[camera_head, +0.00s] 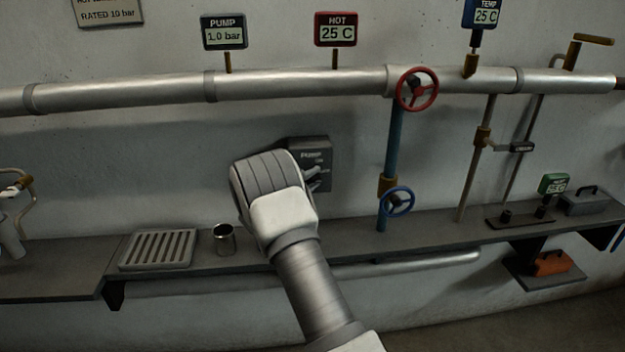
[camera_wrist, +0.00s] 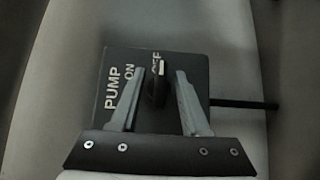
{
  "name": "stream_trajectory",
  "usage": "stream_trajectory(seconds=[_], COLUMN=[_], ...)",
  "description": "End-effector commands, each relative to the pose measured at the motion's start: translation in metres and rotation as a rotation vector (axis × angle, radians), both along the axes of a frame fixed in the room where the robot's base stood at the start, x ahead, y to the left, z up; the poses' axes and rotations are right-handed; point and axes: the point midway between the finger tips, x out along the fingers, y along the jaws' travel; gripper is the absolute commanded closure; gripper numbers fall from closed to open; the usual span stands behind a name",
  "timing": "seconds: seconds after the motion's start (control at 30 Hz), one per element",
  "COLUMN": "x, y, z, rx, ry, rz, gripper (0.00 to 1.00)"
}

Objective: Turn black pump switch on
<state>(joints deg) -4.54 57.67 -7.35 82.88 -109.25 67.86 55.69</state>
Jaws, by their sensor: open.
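The dark grey pump switch box (camera_head: 318,153) is on the wall, partly hidden behind my arm in the head view. In the wrist view the box (camera_wrist: 193,68) fills the middle and carries the words PUMP, ON and OFF. Its black knob (camera_wrist: 155,92) has a white mark at the end by OFF. My gripper (camera_wrist: 160,74) is open in front of the box, with one finger on each side of the knob. Gaps show between the knob and both fingers, so it is not gripped. In the head view my gripper (camera_head: 313,175) is mostly hidden by my wrist.
A steel pipe runs along the wall above, with a red valve wheel (camera_head: 417,89) and a blue valve wheel (camera_head: 398,201) right of the box. A shelf below holds a metal cup (camera_head: 223,239) and a slotted tray (camera_head: 160,250). A pump display (camera_head: 225,32) reads 1.0 bar.

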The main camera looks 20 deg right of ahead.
Motion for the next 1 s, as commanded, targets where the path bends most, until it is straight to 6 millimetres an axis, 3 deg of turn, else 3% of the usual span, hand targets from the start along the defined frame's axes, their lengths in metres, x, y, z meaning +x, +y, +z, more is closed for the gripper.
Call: stream_trajectory(seconds=[0.1, 0.33, 1.0], x=[-0.0002, -0.0002, -0.0004], y=[0.0001, 0.0002, 0.0008], z=[0.0000, 0.0001, -0.0058], rx=[0.000, 0.000, -0.090], ry=[0.000, 0.000, 0.024], rz=[0.000, 0.000, 0.000], gripper=[0.57, 0.99, 1.00])
